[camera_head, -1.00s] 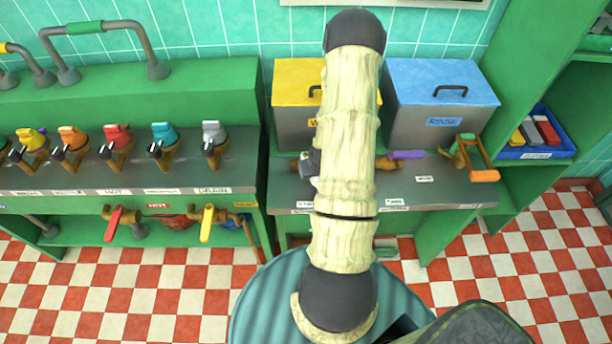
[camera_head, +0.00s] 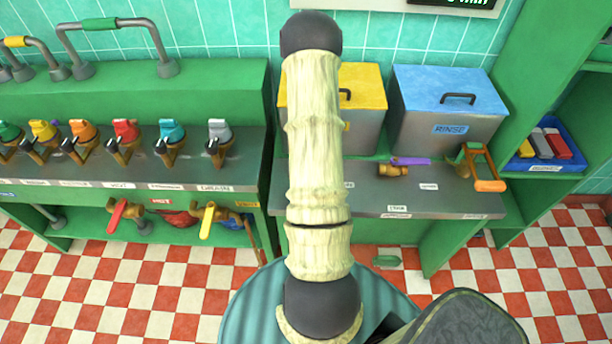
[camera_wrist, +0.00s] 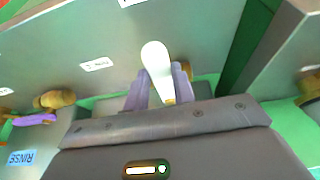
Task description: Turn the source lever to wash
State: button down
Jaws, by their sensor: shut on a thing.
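A white lever (camera_wrist: 156,62) with a rounded end shows in the wrist view, with a bit of brass at its base. I take it for the source lever. My gripper (camera_wrist: 160,76) is shut on it, one grey-purple finger on each side. In the head view my arm hides the lever and the gripper. White labels lie on the grey counter (camera_head: 365,200); one label (camera_wrist: 97,64) shows beside the lever in the wrist view, too blurred to read.
A brass valve with a purple handle (camera_head: 410,161) and an orange-handled lever (camera_head: 489,184) sit on the same counter. A yellow-lidded tank (camera_head: 362,85) and the blue-lidded RINSE tank (camera_head: 447,95) stand behind. Several coloured taps (camera_head: 125,130) line the left counter.

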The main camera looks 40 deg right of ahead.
jog(key=c, duration=1.2)
grip_release()
jog(key=shift+o, duration=0.2)
jog(key=v, duration=1.7)
jog(key=shift+a+r, duration=0.15)
jog(key=shift+a, duration=0.05)
